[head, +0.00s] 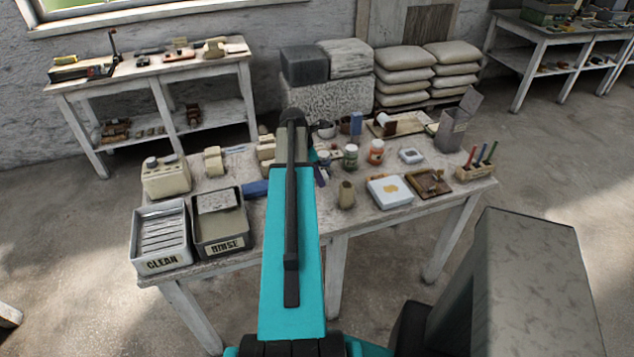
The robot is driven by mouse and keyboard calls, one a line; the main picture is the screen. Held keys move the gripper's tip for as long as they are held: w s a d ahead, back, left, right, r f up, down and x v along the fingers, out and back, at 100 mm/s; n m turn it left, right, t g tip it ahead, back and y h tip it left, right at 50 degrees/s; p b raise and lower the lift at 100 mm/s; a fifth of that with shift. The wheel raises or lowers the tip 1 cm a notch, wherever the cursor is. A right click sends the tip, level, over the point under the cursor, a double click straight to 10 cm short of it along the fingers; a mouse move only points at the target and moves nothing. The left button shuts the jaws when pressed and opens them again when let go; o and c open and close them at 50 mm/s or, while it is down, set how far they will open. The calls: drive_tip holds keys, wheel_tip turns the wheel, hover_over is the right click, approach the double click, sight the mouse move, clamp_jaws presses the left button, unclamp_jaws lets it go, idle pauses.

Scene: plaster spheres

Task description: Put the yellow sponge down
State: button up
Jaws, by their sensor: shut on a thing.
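My teal arm (291,255) reaches forward over the worktable and covers its middle. My gripper's fingers are hidden behind the arm, and so is anything between them. Only a small teal and dark piece shows at the arm's right edge, above the table. I cannot make out the yellow sponge. A white box (376,194) with a yellow patch (391,187) on top stands on the table right of the arm; I cannot tell what the patch is.
The grey CLEAN tray (147,241) and dark RINSE tray (243,225) fill the table's front left. Right of the arm are two jars (351,156) (376,152), a brown tray (444,188) and a rack of coloured tools (467,171). Bare tabletop (352,218) shows along the front edge.

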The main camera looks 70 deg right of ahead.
drive_tip(key=shift+f, duration=0.15)
drive_tip(key=shift+f+p, duration=0.55)
drive_tip(key=shift+f, duration=1.3)
drive_tip(key=shift+f, duration=0.1)
drive_tip(key=o, duration=0.9)
drive_tip(key=shift+o, duration=0.2)
drive_tip(key=shift+r, duration=0.2)
drive_tip(key=b+v, duration=0.3)
drive_tip(key=v, duration=0.9)
